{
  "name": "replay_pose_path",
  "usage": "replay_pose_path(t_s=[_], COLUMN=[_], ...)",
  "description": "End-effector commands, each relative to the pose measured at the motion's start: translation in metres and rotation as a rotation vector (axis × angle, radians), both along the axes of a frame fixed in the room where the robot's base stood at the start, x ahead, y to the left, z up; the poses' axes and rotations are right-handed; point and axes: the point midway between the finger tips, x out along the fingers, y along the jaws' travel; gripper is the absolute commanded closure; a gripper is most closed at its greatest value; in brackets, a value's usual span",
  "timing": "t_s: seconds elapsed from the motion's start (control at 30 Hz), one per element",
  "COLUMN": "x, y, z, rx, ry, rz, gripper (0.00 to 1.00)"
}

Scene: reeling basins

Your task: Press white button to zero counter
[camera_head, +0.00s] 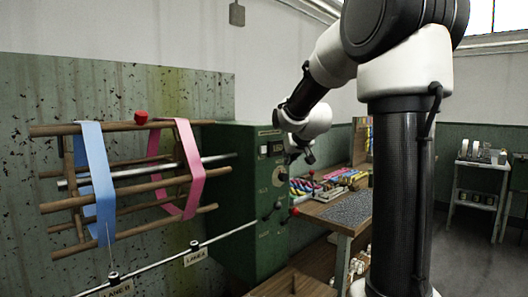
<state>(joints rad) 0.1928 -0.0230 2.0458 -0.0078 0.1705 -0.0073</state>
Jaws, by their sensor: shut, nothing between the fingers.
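The green machine box (240,190) stands against the wall at the picture's middle. A small dark counter window with pale figures (277,148) sits high on its front face. A small whitish spot (263,150) shows just left of it; I cannot tell for sure that it is the white button. My gripper (308,157) is shut and empty, in front of the box's right edge at about counter height. I cannot tell whether it touches the panel.
A wooden reel with blue (97,178) and pink (190,165) ribbons is left of the box, with a metal guide rod below. A bench (333,214) with colored skeins stands to the right. A white cart (476,185) is farther back; floor around it is open.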

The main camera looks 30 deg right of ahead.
Motion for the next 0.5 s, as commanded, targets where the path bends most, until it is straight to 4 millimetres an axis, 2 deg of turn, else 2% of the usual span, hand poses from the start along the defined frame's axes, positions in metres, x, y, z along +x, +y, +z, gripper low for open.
replay_pose_path(t_s=[0.5], x=[0.063], y=[0.023], z=[0.000], rx=[0.000], ry=[0.000], rz=[0.003], gripper=[1.00])
